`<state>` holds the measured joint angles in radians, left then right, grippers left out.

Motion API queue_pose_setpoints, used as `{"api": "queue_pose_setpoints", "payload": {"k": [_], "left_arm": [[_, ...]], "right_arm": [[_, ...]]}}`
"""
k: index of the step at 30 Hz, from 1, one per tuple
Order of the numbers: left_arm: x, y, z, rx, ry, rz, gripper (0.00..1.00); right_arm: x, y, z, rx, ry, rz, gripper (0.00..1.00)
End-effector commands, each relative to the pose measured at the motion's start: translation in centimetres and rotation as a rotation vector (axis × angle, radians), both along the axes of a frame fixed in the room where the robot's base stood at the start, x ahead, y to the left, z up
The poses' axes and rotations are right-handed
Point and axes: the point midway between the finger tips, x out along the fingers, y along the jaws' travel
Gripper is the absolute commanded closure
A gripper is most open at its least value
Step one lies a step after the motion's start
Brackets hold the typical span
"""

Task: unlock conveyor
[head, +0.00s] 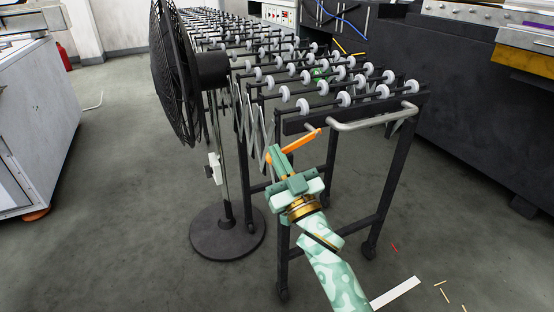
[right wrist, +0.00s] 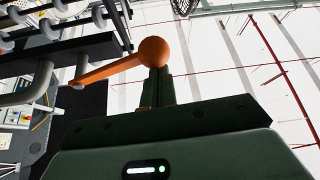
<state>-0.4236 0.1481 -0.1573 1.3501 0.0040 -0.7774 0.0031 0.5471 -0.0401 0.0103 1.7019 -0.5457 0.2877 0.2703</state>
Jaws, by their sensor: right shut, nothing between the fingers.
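The conveyor (head: 352,104) is a black frame on castered legs with rows of pale skate wheels. An orange lever (head: 295,141) sticks out from its near end, slanting down to the left. In the right wrist view the lever (right wrist: 108,73) ends in a round orange knob (right wrist: 152,51). My right gripper (head: 276,153) is shut and empty, with its fingertips by the lever's free end. In the right wrist view the fingertips (right wrist: 158,72) are right at the knob, overlapping its lower edge; I cannot tell if they touch. My left gripper is out of view.
A black pedestal fan (head: 172,75) stands close to the left of the conveyor, its round base on the floor. A bent grey bar (head: 375,121) sticks out at the conveyor's near end. A dark machine (head: 470,110) stands at right, a white cabinet (head: 35,110) at left.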

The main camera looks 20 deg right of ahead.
Motion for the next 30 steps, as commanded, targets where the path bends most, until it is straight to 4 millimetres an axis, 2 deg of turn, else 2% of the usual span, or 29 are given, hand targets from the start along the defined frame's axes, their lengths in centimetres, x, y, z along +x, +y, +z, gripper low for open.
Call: {"api": "queue_pose_setpoints", "payload": {"k": [14, 30], "left_arm": [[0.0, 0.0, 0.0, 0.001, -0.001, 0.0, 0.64], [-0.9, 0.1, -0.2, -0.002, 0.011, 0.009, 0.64]], "right_arm": [[0.0, -0.1, -0.1, -0.012, 0.0, 0.0, 1.0], [0.0, -0.4, -1.4, -0.129, -0.003, -0.001, 1.0]]}}
